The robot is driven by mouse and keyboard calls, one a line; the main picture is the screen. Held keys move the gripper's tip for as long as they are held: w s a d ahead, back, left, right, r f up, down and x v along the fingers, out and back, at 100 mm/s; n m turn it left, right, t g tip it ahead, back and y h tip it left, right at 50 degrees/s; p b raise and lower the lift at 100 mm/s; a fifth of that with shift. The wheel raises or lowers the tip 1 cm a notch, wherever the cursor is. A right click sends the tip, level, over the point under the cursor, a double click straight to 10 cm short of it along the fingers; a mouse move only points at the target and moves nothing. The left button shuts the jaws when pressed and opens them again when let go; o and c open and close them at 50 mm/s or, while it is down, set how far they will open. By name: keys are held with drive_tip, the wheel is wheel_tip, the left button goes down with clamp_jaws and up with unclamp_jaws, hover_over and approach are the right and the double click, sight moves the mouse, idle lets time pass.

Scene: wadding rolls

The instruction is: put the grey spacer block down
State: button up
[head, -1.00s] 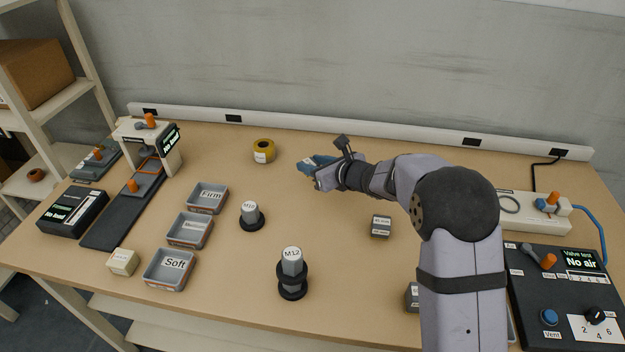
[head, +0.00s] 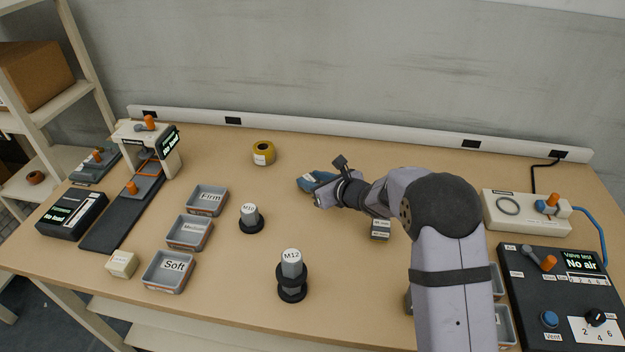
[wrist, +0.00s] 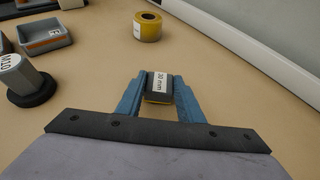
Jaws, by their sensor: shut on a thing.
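The grey spacer block (wrist: 158,97) is between the blue fingers in the wrist view, with a white label ending in "mm" on top. My gripper (wrist: 157,84) is shut on it, one finger along each side. In the head view my gripper (head: 316,182) is low over the middle back of the table, and the held block is mostly hidden by the fingers. I cannot tell whether the block touches the tabletop.
A yellow roll (head: 263,153) stands behind and left of my gripper; it also shows in the wrist view (wrist: 147,27). The M10 post (head: 250,217) and M12 post (head: 292,275) stand in front. Another labelled block (head: 380,231) lies right. Tabletop around my gripper is bare.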

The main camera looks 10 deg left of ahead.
drive_tip(key=shift+f, duration=0.15)
drive_tip(key=o, duration=1.1)
drive_tip(key=shift+c, duration=0.2)
drive_tip(key=shift+r, duration=0.2)
drive_tip(key=b+v, duration=0.1)
drive_tip(key=v, duration=1.1)
drive_tip(key=shift+f, duration=0.1)
